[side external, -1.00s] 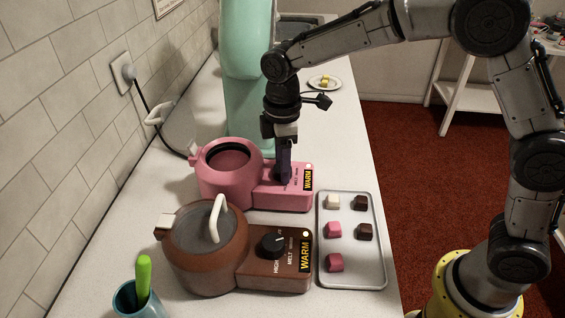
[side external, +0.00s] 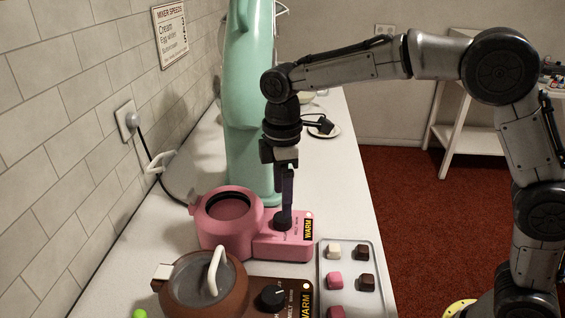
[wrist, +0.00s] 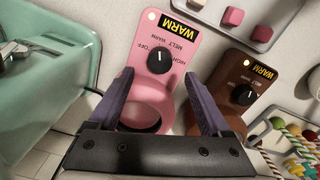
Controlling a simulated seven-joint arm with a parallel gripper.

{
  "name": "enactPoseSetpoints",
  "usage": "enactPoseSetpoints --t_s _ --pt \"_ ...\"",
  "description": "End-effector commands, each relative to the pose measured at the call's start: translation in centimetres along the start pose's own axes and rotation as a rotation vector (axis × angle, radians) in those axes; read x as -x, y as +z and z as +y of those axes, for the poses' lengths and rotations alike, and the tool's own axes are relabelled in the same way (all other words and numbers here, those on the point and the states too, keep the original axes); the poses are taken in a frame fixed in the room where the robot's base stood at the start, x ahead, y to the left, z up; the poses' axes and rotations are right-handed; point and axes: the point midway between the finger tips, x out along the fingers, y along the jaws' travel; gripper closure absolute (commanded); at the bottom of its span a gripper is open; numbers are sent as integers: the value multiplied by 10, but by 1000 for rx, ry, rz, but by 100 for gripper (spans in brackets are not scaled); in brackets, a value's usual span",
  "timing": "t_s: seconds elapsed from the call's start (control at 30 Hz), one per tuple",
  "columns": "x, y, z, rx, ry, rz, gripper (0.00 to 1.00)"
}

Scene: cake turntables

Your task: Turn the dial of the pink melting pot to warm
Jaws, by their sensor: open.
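The pink melting pot (side external: 215,245) stands on the counter with its lid off and a control box at its right. Its black dial (wrist: 158,61) carries a white mark pointing up in the wrist view, towards the printed labels; I cannot tell exactly which setting it meets. The yellow-on-black WARM plate (wrist: 178,28) is on the box's end. My gripper (wrist: 159,74) is open, one purple finger on either side of the dial in the wrist view. In the side view my gripper (side external: 285,205) points down at the dial, which it partly hides; contact is unclear.
A brown melting pot (side external: 225,297) with a similar dial stands nearer the side camera. A grey tray (side external: 345,246) of small cubes lies to the right. A mint-green mixer (side external: 250,140) rises close behind the pink pot.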

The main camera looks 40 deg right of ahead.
Motion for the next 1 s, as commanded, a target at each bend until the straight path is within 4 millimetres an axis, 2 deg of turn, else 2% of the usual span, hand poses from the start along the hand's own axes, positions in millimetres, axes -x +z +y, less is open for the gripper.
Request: enactPoseSetpoints --t_s 0.03,0.2,0.4,0.57,0.9,1.0 --pt "13 -1 1 0 4 4 18" --pt "48 -1 1 0 3 4 18" --pt "74 0 0 0 2 2 18" --pt "82 0 0 0 1 1 18" --pt "83 2 2 -5 1 1 18" --pt "101 11 5 -25 29 30 18"
